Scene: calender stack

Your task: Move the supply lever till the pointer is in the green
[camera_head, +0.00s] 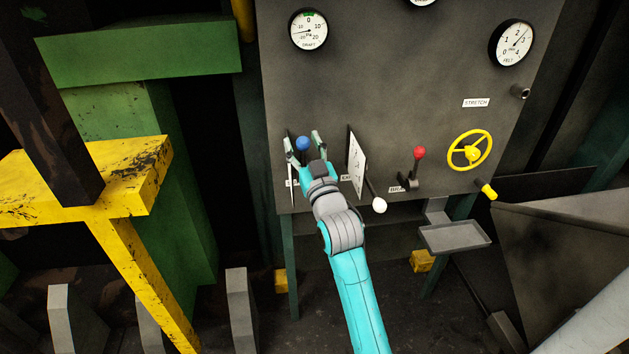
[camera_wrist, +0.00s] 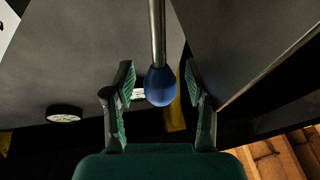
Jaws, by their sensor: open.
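A lever with a blue knob (camera_head: 302,143) stands at the lower left of the grey panel. My gripper (camera_head: 304,147) is open around it, one finger on each side. In the wrist view the blue knob (camera_wrist: 161,87) hangs on a metal rod between the spread fingers (camera_wrist: 160,94), with a gap on both sides. The label below this lever is mostly hidden by my gripper, so I cannot read it. The draft dial (camera_head: 309,31) at the upper left has its pointer toward the left, outside the small green mark at its top.
Right of my gripper are a white plate (camera_head: 356,163), a white-knobbed lever (camera_head: 379,205), a red-knobbed lever (camera_head: 419,154) and a yellow handwheel (camera_head: 470,151). A felt dial (camera_head: 511,43) is at the upper right. A yellow beam (camera_head: 120,180) stands left.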

